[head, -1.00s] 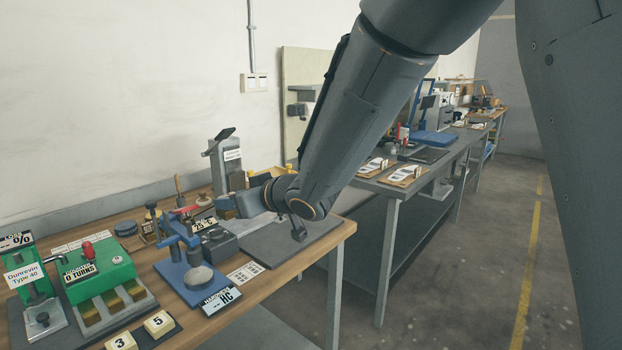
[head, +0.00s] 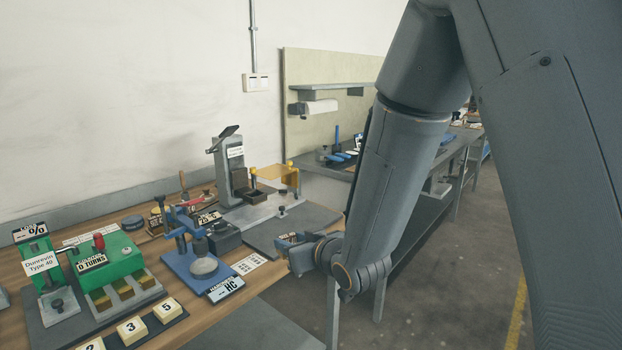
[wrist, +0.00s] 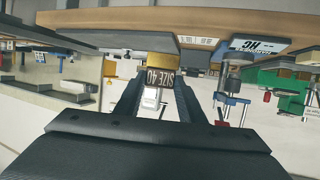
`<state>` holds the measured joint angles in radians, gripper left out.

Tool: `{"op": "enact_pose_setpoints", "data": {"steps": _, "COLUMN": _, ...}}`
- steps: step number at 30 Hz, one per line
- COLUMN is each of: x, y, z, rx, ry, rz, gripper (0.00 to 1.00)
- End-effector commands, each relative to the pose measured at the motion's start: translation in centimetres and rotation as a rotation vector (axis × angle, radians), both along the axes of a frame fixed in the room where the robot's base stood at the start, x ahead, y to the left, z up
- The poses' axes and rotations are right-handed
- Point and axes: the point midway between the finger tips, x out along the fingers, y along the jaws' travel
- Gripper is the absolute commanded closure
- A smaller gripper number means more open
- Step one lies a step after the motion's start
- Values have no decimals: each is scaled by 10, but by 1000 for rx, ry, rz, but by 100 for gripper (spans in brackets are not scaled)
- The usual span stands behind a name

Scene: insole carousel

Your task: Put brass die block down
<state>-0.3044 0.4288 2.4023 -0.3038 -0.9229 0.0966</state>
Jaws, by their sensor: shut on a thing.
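In the wrist view, which is upside down, my gripper (wrist: 158,95) is shut on the brass die block (wrist: 150,66). The block's dark label reads "SIZE 40" and sits between the two fingers. In the head view my gripper (head: 288,241) is at the right front edge of the wooden bench, beside the dark grey mat. The block is mostly hidden there by the gripper and too small to make out well. I cannot tell whether it touches anything below.
The grey mat (head: 262,234) has bare room. A blue hardness tester (head: 185,262) stands left of it, with an "HC" display (head: 225,289) in front. A green Dunrevin machine (head: 115,262) is farther left. A grey stand with a yellow guard (head: 278,177) is behind.

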Motion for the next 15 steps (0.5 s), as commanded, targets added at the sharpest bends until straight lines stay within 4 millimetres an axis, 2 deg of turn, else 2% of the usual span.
{"op": "enact_pose_setpoints", "data": {"steps": 1, "x": -1, "y": -21, "z": -21, "rx": -3, "ry": 11, "rz": -46, "gripper": 96}}
{"op": "enact_pose_setpoints", "data": {"steps": 3, "x": -2, "y": -47, "z": -44, "rx": -3, "ry": 11, "rz": -109, "gripper": 96}}
{"op": "enact_pose_setpoints", "data": {"steps": 15, "x": -2, "y": -170, "z": -149, "rx": -2, "ry": 5, "rz": -398, "gripper": 96}}
